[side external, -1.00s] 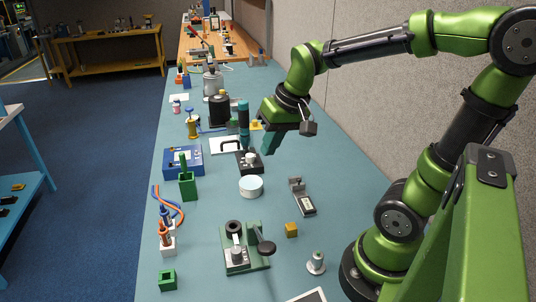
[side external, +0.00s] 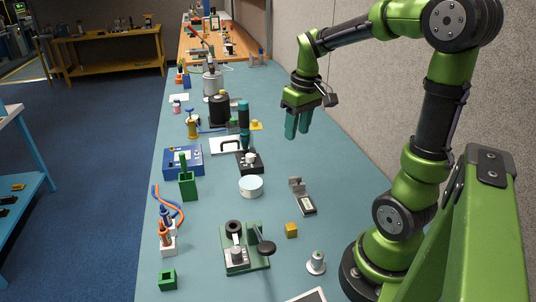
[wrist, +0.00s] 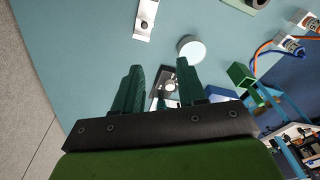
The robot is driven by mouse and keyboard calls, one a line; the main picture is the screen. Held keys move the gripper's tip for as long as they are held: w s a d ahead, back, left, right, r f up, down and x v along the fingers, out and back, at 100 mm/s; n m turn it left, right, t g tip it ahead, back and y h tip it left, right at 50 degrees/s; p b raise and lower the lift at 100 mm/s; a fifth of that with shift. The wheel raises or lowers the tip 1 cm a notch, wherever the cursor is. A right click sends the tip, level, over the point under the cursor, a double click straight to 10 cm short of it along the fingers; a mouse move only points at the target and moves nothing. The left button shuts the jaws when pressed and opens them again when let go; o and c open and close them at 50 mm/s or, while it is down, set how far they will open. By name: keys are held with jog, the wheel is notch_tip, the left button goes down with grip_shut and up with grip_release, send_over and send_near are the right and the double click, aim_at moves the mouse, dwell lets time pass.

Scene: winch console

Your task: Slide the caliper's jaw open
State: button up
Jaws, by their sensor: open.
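The caliper (side external: 302,196) appears to be the small grey device with an upright end piece and a pale display, lying on the blue-green bench right of the white round tin. In the wrist view it seems to be the silver strip with a dark knob (wrist: 145,20) at the top, partly cut off by the frame. I cannot tell how far its jaw is open. My gripper (side external: 297,128) hangs well above the bench, farther back than the caliper and apart from it. Its two teal fingers (wrist: 160,88) are spread with nothing held between them.
The white tin (side external: 251,187) stands left of the caliper, and a yellow cube (side external: 291,230) sits in front. A black-based device with a teal upright (side external: 249,162) stands behind the tin. A green lever fixture (side external: 243,250) is nearer the front. The bench right of the caliper is clear.

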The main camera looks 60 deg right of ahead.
aim_at(299, 179)
jog(key=d+f+n, duration=0.1)
jog(key=f, duration=0.4)
jog(key=f+n+g, duration=0.1)
jog(key=f, duration=0.4)
jog(key=d+f+n, duration=0.1)
jog(key=f, duration=0.5)
jog(key=shift+s+d+f, duration=0.1)
jog(key=shift+s+d, duration=0.05)
jog(key=shift+d, duration=0.15)
grip_shut()
